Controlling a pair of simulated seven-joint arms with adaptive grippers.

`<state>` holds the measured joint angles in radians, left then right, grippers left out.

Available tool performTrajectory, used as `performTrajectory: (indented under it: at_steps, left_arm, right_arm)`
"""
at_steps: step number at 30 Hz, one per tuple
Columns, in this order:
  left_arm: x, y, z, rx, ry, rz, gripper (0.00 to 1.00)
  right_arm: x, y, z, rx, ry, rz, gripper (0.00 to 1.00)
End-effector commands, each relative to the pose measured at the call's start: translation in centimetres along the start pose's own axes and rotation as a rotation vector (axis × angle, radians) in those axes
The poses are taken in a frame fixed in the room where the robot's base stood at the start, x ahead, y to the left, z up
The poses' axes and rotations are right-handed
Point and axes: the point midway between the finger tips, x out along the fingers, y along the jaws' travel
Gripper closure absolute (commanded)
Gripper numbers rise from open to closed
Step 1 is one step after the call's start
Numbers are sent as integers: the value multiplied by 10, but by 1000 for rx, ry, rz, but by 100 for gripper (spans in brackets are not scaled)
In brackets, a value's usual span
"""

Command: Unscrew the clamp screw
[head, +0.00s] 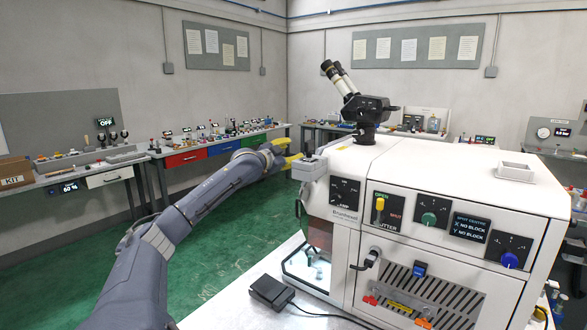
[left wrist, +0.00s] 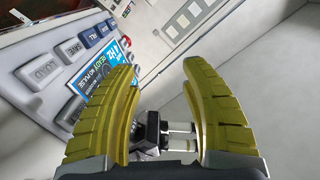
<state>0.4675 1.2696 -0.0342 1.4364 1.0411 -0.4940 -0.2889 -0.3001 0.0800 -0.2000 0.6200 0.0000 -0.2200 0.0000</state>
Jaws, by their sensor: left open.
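My left gripper (head: 291,160) has yellow fingers and is at the left side of the white machine (head: 400,165), close to a small grey unit (head: 309,170) on its upper left corner. In the left wrist view, the gripper (left wrist: 158,62) is open with a clear gap between the fingers. A dark part with pale metallic cylinders (left wrist: 182,128) shows low between the fingers; I cannot tell whether it is the clamp screw or whether a finger touches it. The clamp screw cannot be picked out in the head view. My right gripper is not in view.
The machine carries a microscope (head: 360,105), knobs and a shutter switch (head: 379,208). A black pedal (head: 272,291) lies on the white table. A button panel (left wrist: 75,50) with a blue display (left wrist: 103,80) is beside the left finger. Green floor (head: 235,220) is open behind my arm.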

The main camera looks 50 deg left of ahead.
Motion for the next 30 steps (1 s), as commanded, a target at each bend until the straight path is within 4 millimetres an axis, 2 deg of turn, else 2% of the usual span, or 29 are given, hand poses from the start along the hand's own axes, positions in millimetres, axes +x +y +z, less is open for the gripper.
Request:
performTrajectory:
  at_steps: [5,11,15,21,30]
  left_arm:
    - [-10,-8,23,52,-54,4,54]
    - [-17,-8,44,102,-104,22,54]
    - [-19,0,58,123,-132,41,54]
    - [-21,6,69,135,-150,55,54]
    - [-21,9,73,138,-156,60,54]
  right_arm:
    - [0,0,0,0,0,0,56]
    - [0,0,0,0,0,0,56]
    - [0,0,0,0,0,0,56]
    - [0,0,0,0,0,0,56]
    - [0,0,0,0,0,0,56]
